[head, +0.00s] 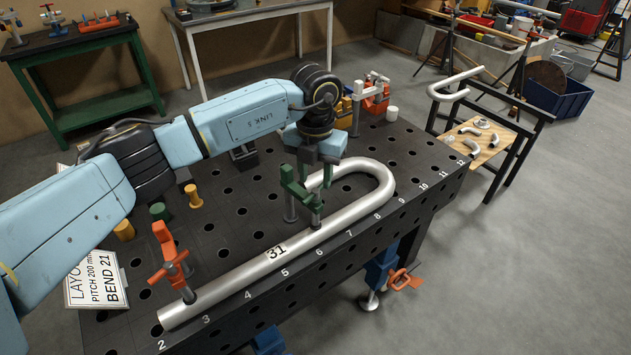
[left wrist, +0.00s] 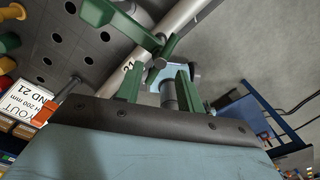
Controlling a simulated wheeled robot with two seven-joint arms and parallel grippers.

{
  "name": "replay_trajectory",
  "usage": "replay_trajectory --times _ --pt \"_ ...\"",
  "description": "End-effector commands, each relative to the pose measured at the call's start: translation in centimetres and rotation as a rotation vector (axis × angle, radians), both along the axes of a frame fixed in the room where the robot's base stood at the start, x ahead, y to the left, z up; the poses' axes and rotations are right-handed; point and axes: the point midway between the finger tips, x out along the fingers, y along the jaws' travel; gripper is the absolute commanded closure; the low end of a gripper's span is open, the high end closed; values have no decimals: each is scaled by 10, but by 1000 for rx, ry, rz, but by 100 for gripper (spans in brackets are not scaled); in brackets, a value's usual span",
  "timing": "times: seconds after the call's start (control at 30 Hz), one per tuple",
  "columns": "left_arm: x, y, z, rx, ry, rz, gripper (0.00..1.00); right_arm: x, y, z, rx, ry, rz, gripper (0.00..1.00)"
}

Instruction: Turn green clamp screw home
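A silver hook-shaped pipe (head: 235,283) marked 31 lies along the front of the black perforated table (head: 225,215). The green clamp (head: 296,187) stands at the pipe's straight part, with its screw side (head: 316,207) over the pipe; whether its foot touches cannot be told. In the left wrist view, the green clamp (left wrist: 118,22) lies just beyond the fingers, across the pipe (left wrist: 187,27). My left gripper (head: 320,160) is right above the clamp's screw side, pointing down. In the left wrist view its fingers (left wrist: 156,88) are apart with nothing clearly between them. My right gripper is out of view.
An orange clamp (head: 172,262) stands over the pipe's left end. Another orange clamp (head: 375,95) and a white cylinder (head: 392,114) are at the table's back. Yellow and green pegs and a layout sign (head: 95,280) are at left. A side stand (head: 480,140) holds bent pipe pieces.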

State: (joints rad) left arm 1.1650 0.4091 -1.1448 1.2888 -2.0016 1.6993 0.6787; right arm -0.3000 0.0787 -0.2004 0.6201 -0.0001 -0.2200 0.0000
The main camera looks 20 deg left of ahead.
Motion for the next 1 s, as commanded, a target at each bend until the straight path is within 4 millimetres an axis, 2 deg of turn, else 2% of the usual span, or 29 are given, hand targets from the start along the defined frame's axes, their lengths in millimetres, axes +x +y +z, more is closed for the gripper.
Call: replay_trajectory --times 0.03,0.2,0.57,0.87,1.0 --pt "-1 0 -8 0 2 0 62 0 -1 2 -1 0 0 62" --pt "0 -1 -27 -1 1 -1 62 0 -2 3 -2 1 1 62" --pt "0 -1 -32 -1 -1 -2 62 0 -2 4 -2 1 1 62" --pt "0 -1 -32 -2 -1 -1 99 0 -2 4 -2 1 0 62" --pt "0 -1 -32 -2 -1 -1 100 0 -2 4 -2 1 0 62"
